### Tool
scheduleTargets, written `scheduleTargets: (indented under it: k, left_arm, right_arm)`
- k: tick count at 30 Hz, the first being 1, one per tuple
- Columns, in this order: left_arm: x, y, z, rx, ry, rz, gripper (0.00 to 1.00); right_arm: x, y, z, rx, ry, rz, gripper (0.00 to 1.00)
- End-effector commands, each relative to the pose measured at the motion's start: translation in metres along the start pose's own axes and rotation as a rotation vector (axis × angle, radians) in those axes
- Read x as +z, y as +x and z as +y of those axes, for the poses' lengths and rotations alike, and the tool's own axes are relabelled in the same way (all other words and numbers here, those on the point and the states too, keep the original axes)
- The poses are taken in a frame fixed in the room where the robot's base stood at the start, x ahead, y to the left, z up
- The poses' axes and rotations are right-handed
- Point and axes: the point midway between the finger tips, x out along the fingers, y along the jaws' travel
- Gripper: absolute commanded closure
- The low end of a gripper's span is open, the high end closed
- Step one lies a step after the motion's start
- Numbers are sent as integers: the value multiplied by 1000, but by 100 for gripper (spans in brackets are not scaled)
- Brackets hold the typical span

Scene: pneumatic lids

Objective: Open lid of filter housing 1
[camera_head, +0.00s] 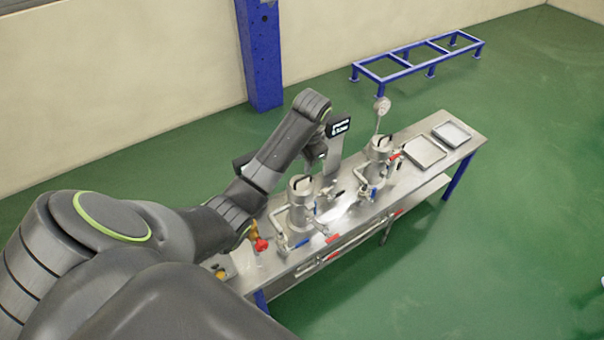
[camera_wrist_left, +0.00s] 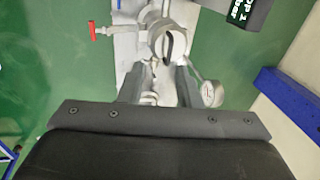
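Two metal filter housings stand upright on the steel workbench (camera_head: 350,212): a nearer one (camera_head: 300,207) and a farther one (camera_head: 379,160). Each has a dark handle on its lid, and both lids look closed. I cannot read which one is number 1. My left gripper (camera_head: 319,155) hangs above the bench, just behind the nearer housing and apart from both. In the left wrist view its two fingers (camera_wrist_left: 160,78) are spread and empty. A housing lid with a dark handle (camera_wrist_left: 169,41) shows beyond the fingertips. My right gripper is out of view.
A dark sign on a post (camera_head: 339,127) stands close to my left wrist. A pressure gauge (camera_head: 382,105) rises behind the farther housing. Red-handled valves (camera_head: 261,245) and pipes crowd the bench. Two trays (camera_head: 424,151) lie at its far end.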

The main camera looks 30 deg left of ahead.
Motion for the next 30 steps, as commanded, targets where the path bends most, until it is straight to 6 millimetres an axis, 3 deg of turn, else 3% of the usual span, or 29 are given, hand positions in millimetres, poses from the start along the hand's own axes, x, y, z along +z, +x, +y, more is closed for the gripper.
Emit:
scheduleTargets:
  k: [3, 6, 11, 30]
  left_arm:
    - [-20, -24, -16, 3, 19, -14, 69]
    - [-28, -35, -22, 7, 27, -21, 69]
    - [-30, -31, -24, 10, 32, -28, 69]
    - [-26, 94, -22, 10, 31, -29, 69]
  right_arm:
    - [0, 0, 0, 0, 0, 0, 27]
    - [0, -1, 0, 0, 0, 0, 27]
    - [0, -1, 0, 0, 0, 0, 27]
    - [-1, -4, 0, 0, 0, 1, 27]
